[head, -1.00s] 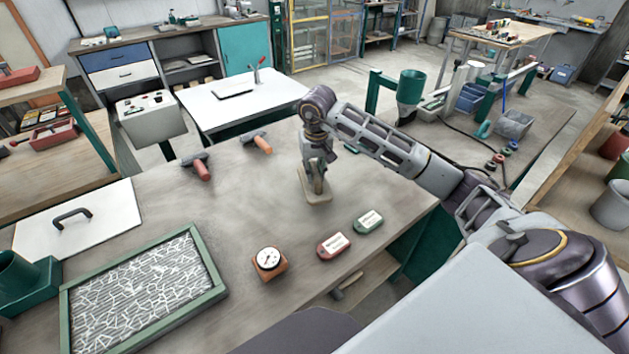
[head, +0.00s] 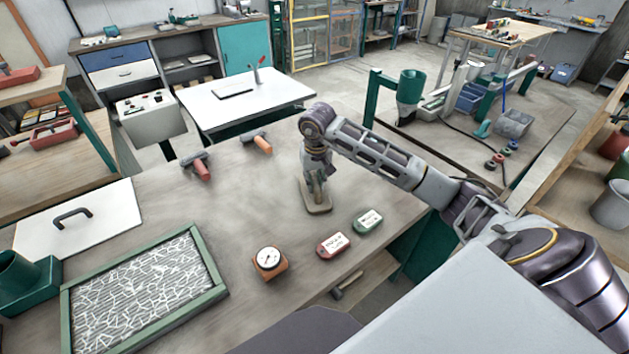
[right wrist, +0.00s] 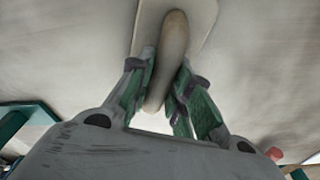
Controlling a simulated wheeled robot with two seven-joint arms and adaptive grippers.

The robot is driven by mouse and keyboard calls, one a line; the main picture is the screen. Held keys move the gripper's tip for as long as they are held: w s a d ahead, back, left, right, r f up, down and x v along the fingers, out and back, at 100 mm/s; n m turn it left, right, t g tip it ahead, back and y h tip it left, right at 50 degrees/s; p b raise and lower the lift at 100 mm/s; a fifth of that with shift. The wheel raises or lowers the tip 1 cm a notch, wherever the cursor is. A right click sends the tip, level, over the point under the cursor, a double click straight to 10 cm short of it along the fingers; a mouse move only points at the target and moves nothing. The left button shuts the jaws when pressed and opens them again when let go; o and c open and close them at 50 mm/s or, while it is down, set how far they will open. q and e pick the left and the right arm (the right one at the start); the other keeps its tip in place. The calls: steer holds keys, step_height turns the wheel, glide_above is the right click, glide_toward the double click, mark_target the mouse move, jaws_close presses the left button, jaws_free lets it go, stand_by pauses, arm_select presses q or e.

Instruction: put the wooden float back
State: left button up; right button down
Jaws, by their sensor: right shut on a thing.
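The wooden float (head: 317,207) is a flat tan board with a raised handle. It is at the middle of the workbench in the head view, under my right gripper (head: 317,183). In the right wrist view the float's board (right wrist: 202,18) is at the top and its rounded handle (right wrist: 170,55) lies between the two green-padded fingers of my right gripper (right wrist: 162,90). The right gripper is shut on the handle. I cannot tell whether the board touches the bench top. My left gripper is not in view.
On the bench (head: 250,205) are a green-framed tray of fibres (head: 221,289), a dial gauge (head: 269,262), a red tag block (head: 333,244), a green one (head: 368,221) and two orange-handled tools (head: 257,141). A white lid (head: 110,222) lies at left.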

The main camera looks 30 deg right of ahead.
mark_target(314, 178)
steer(key=c, duration=1.7)
jaws_free()
steer(key=shift+c, duration=0.2)
steer(key=o, duration=0.4)
steer(key=shift+r, duration=0.7)
steer(key=r, duration=0.2)
steer(key=shift+s+r, duration=0.2)
steer(key=shift+r, duration=0.2)
steer(key=r, duration=0.6)
steer(key=shift+s+a+r, duration=0.2)
steer(key=shift+s, duration=0.2)
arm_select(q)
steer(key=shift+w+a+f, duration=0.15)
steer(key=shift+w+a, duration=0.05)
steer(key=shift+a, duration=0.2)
arm_select(e)
steer(key=shift+s+r, duration=0.1)
steer(key=shift+r, duration=0.65)
